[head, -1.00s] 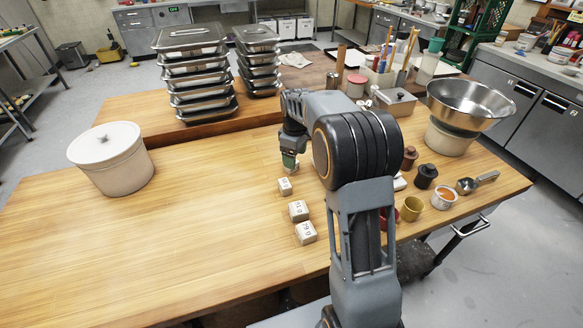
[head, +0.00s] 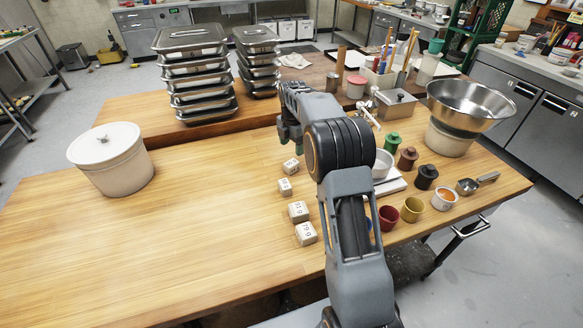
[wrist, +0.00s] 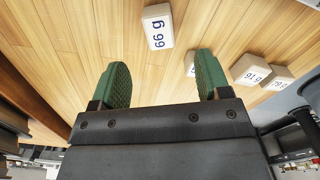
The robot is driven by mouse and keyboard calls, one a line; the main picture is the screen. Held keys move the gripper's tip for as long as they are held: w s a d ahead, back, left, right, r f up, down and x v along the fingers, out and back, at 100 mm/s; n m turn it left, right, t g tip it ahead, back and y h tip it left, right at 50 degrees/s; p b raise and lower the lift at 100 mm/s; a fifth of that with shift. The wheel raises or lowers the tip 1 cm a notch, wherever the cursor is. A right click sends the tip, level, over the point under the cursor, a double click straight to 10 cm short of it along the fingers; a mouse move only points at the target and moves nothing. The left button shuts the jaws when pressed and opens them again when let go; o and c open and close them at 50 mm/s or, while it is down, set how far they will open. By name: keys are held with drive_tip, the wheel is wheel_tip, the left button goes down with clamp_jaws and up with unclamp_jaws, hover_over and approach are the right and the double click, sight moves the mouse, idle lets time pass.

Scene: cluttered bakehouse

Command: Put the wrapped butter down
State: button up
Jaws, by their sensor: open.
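The wrapped butter (head: 291,165), a small pale block with a printed weight label, sits on the wooden table at the far end of a row of similar blocks. In the wrist view the butter (wrist: 158,27) lies beyond my fingertips, apart from them. My gripper (wrist: 162,70) is open, with its two green fingers spread and nothing between them. In the head view my arm hides most of the gripper; a bit of green shows above and beside the butter.
More labelled blocks (head: 298,211) continue the row towards me. Cups, dark lidded pots (head: 408,158) and a white scale (head: 392,184) stand right of my arm. A lidded white crock (head: 112,160) is at left. The table between crock and blocks is clear.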

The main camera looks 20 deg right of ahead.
sight(292, 162)
drive_tip(key=shift+f+p, duration=0.5)
drive_tip(key=shift+f, duration=4.2)
drive_tip(key=shift+w, duration=0.1)
drive_tip(key=c, duration=1.1)
drive_tip(key=shift+r, duration=0.1)
